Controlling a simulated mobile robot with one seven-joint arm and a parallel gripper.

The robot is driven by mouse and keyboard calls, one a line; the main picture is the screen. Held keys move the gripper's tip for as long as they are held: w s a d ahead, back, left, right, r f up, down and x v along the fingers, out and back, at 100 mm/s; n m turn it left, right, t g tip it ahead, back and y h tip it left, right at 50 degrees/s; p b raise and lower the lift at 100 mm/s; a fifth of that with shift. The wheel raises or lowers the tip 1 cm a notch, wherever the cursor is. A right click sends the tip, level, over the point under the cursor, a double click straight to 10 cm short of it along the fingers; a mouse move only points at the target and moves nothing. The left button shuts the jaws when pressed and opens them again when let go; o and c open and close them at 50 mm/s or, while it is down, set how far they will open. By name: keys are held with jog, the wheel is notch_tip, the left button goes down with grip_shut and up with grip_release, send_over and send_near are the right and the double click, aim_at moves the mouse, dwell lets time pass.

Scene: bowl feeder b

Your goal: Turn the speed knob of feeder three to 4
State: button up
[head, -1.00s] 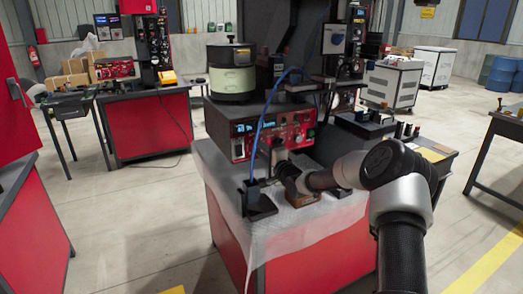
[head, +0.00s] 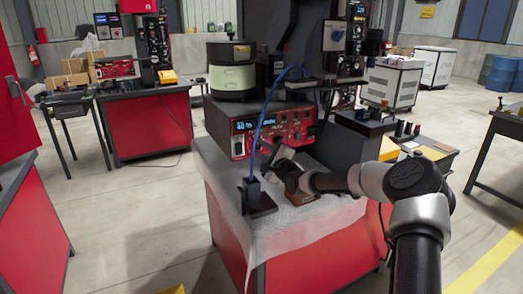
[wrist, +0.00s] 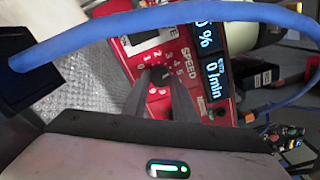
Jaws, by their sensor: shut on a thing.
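The red control panel (head: 285,138) with a lit display faces me on the middle bench. In the wrist view the panel (wrist: 112,28) shows a dark speed knob (wrist: 158,77) beside the word SPEED, ringed by a white number scale. My gripper (wrist: 154,80) is shut on this knob, its two grey fingers on either side. The fingers hide part of the scale, and I cannot read the pointer clearly. The display (wrist: 212,65) shows "%" and "/min" lines. In the head view my gripper (head: 277,158) is at the panel's lower part. No feeder number is legible.
A blue cable (head: 266,108) hangs in front of the panel and crosses the wrist view (wrist: 150,28) close to my gripper. A green-and-black bowl feeder (head: 232,78) stands on the box. A dark holder (head: 259,200) stands at the bench's front left. Bubble sheet (head: 310,215) covers the bench top.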

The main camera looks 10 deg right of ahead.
dwell(0.3)
jog(key=o, duration=1)
jog(key=shift+o, duration=0.2)
jog(key=p+v, duration=0.2)
jog(key=v, duration=1.5)
jog(key=shift+s, duration=0.2)
jog(key=shift+r, duration=0.1)
